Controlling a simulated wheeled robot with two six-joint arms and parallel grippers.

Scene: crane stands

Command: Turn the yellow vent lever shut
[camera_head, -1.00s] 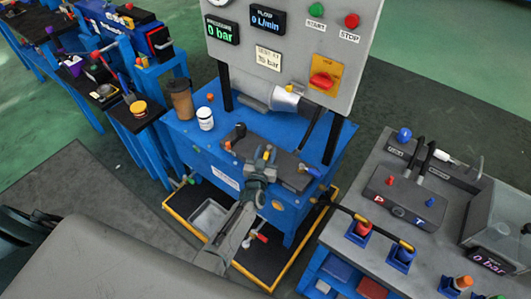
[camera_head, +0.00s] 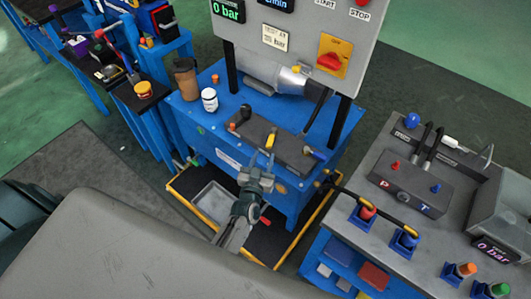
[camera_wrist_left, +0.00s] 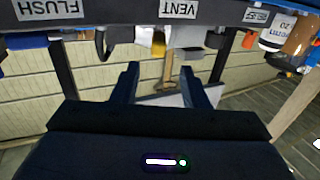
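The yellow vent lever (camera_head: 270,140) sits on the dark valve block (camera_head: 288,150) at the front of the blue bench. In the left wrist view a yellow part (camera_wrist_left: 158,43) shows below the VENT label (camera_wrist_left: 180,9), beyond my fingertips. My left gripper (camera_head: 263,159) is just in front of the block, its fingers spread and empty. In the left wrist view the fingers of my left gripper (camera_wrist_left: 160,78) stand apart with a clear gap. The lever's exact angle is hard to tell. My right gripper is not in view.
A panel with a red knob (camera_head: 331,61) rises behind the block. A brown cup (camera_head: 187,80) and a white jar (camera_head: 209,99) stand to the left. A grey tray (camera_head: 216,203) lies below the bench. A grey side bench (camera_head: 385,235) with connectors is at right.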

